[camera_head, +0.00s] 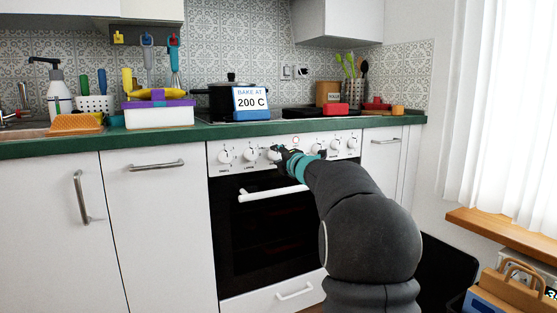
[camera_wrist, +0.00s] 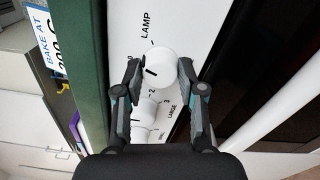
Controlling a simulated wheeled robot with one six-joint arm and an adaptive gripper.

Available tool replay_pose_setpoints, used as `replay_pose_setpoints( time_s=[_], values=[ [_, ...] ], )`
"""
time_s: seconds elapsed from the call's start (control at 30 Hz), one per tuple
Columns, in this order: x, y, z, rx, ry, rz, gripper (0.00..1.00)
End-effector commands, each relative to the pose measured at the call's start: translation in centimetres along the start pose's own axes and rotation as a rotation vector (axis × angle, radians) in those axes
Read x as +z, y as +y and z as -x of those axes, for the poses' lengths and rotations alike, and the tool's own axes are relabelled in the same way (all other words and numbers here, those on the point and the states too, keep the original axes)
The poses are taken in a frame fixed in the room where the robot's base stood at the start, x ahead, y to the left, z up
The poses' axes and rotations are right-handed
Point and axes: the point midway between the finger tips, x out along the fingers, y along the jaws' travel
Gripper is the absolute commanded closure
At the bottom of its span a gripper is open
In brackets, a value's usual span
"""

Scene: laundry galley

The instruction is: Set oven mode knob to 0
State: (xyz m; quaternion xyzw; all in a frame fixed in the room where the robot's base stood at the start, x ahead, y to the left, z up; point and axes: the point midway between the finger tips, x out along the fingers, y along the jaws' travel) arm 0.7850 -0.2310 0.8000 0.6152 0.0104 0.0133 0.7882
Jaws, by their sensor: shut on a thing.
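The oven's white control panel (camera_head: 238,155) carries several round white knobs in a row above the black oven door. My gripper (camera_head: 280,153) reaches the panel left of the round lamp. In the wrist view my gripper (camera_wrist: 160,70) has one finger on each side of a white knob (camera_wrist: 160,65) and is shut on it. This knob has a dark line on its face, and "LAMP" is printed beyond it. Other knobs (camera_wrist: 147,110) show nearer, by the print "LARGE". The held knob's own label is not readable, so I cannot confirm that it is the oven mode knob.
A sign reading "BAKE AT 200 C" (camera_head: 252,103) stands on the green counter edge before a black pot (camera_head: 230,92). The oven door's white handle (camera_head: 272,193) sticks out below the panel. A wooden sill (camera_head: 510,235) and a box (camera_head: 505,290) are at right.

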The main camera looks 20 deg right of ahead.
Motion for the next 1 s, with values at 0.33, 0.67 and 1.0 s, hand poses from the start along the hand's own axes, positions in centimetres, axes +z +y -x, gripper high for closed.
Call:
replay_pose_setpoints(
  time_s=[0.33, 0.67, 1.0],
  values=[
    [0.03, -0.01, 0.0, -0.001, -0.001, 0.242, 0.95],
    [0.02, 0.02, 0.0, -0.001, -0.001, 0.347, 0.95],
    [0.01, 0.02, -0.01, -0.001, 0.0, 0.361, 0.95]
  ],
)
